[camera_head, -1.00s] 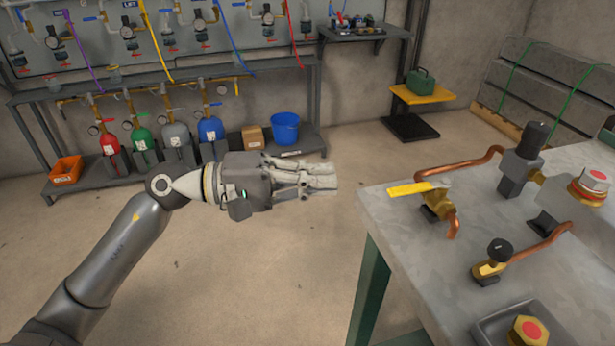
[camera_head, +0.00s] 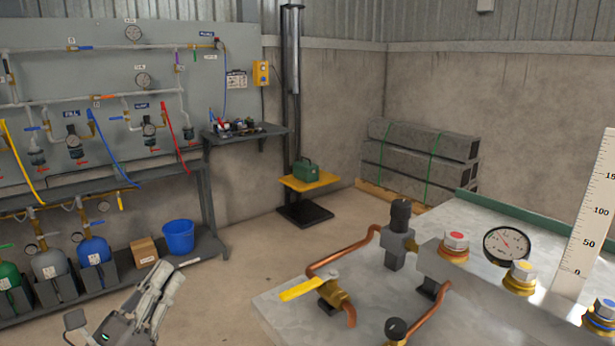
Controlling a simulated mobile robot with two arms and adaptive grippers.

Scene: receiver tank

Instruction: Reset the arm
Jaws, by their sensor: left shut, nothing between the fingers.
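My left gripper (camera_head: 158,298) shows at the bottom left in the head view, pointing up and to the right. Its fingers are shut with nothing between them. It is in open air over the floor, left of the metal bench (camera_head: 285,312) and apart from it. Most of my left arm is out of the frame below. My right gripper is not in view.
The bench carries a yellow-handled valve (camera_head: 328,290), copper pipe (camera_head: 345,250), a pressure gauge (camera_head: 506,245) and an upright scale (camera_head: 590,220). A shelf with gas cylinders (camera_head: 95,248) and a blue bucket (camera_head: 179,237) stands at left. Floor between is clear.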

